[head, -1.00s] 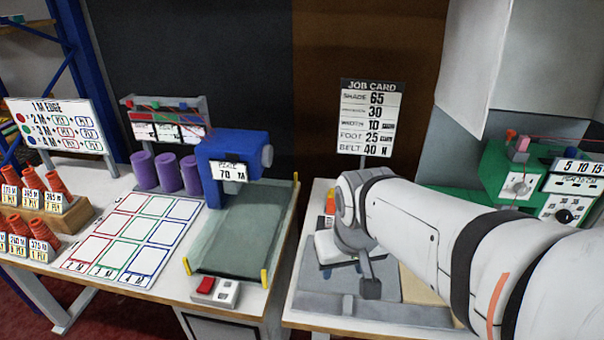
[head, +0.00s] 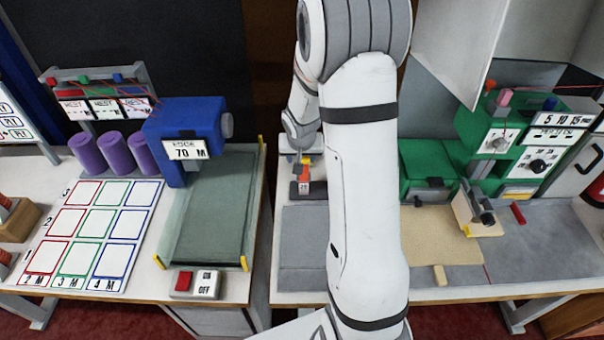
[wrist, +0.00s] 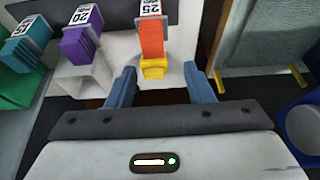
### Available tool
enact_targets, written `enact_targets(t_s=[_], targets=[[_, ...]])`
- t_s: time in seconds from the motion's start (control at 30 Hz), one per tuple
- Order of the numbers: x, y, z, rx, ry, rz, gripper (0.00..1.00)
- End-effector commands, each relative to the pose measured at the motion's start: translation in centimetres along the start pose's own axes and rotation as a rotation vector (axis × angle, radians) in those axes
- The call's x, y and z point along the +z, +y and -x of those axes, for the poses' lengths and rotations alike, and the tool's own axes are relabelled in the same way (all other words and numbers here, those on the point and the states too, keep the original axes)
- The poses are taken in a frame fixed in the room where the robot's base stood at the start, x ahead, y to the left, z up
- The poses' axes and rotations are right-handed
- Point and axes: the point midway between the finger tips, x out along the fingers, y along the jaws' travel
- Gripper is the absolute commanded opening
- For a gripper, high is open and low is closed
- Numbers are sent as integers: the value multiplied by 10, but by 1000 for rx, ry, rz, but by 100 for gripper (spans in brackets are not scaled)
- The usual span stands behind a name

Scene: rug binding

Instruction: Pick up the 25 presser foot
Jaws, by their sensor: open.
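The presser foot 25 (wrist: 152,40) is an orange block with a yellow end and a white number label, upright on a pale rack in the wrist view. In the head view it shows as a small orange piece (head: 304,173) below my gripper. My gripper (wrist: 159,68) is open. Its two blue-grey fingers stand left and right of the yellow end, with a gap on each side and no contact visible. A purple foot (wrist: 80,38) and a teal foot (wrist: 27,42) stand to the left. The purple label reads 20; the teal label is hard to read.
A blue machine labelled 70 (head: 186,135) with a green bed (head: 212,210) stands left of my arm. A green sewing machine (head: 490,145) is on the right. My arm hides part of the table between them. A grey mat (head: 302,235) lies in front of the feet.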

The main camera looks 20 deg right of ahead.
Motion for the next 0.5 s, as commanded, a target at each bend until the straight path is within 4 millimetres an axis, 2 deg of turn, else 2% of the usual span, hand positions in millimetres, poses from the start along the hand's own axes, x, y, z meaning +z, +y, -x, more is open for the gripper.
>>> enact_targets(t_s=[0.5], targets=[[10, 15, -66, 10, -2, -22, 47]])
